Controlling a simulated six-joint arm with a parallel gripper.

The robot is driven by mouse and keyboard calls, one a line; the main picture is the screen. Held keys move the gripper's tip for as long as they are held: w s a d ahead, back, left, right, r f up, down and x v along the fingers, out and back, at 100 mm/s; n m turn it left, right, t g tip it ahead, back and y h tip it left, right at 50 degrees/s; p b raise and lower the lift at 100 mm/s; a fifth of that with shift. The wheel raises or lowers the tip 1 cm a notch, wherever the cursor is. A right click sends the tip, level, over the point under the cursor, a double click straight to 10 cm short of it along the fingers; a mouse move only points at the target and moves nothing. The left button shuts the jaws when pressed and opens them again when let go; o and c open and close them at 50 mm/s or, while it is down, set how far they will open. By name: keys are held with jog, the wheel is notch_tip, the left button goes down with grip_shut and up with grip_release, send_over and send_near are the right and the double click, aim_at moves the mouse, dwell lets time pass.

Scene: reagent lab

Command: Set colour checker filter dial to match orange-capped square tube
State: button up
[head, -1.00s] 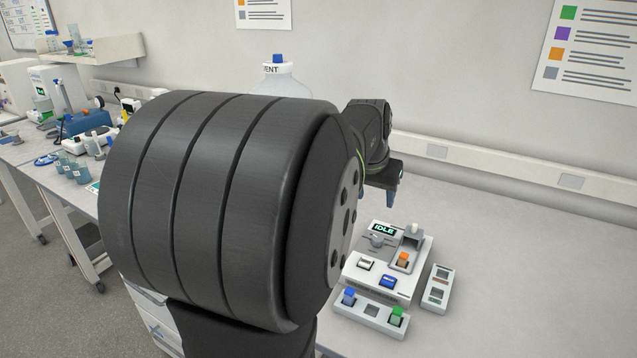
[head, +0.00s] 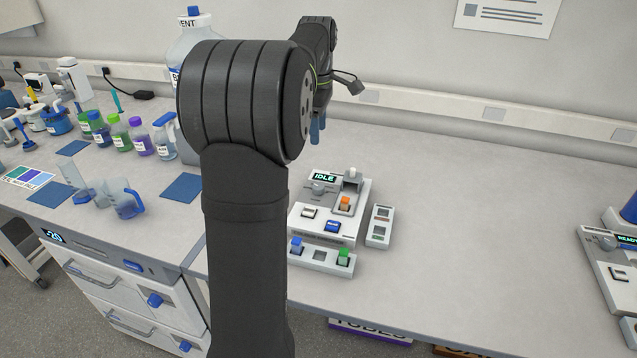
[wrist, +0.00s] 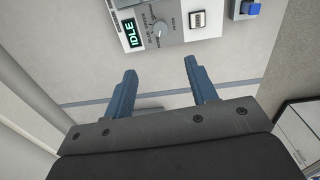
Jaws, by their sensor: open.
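The colour checker (head: 304,229) is a pale box on the bench with a display (head: 323,177) reading IDLE. Its grey filter dial (head: 319,188) sits below the display; the wrist view also shows the dial (wrist: 157,31) with printed labels around it, too small to read surely, and its setting is unclear. The orange-capped square tube (head: 345,203) stands upright in the checker's slot. My gripper (head: 316,130) is behind and above the checker, apart from it. In the wrist view my gripper (wrist: 160,65) is open and empty, with the dial beyond the fingertips.
A rack (head: 319,257) in front holds a blue-capped tube (head: 296,246) and a green-capped tube (head: 343,256). A small panel (head: 380,227) stands right of the checker. A solvent bottle (head: 192,37) and several smaller bottles stand left. The bench at right is mostly clear; another device (head: 607,262) is at its edge.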

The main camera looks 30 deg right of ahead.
jog(key=n, duration=0.1)
send_near(318, 186)
notch_tip(318, 186, down, 9)
jog(key=shift+d+r, duration=0.1)
jog(key=shift+d, duration=0.05)
dwell(0.4)
jog(key=shift+c, duration=0.4)
jog(key=c, duration=0.9)
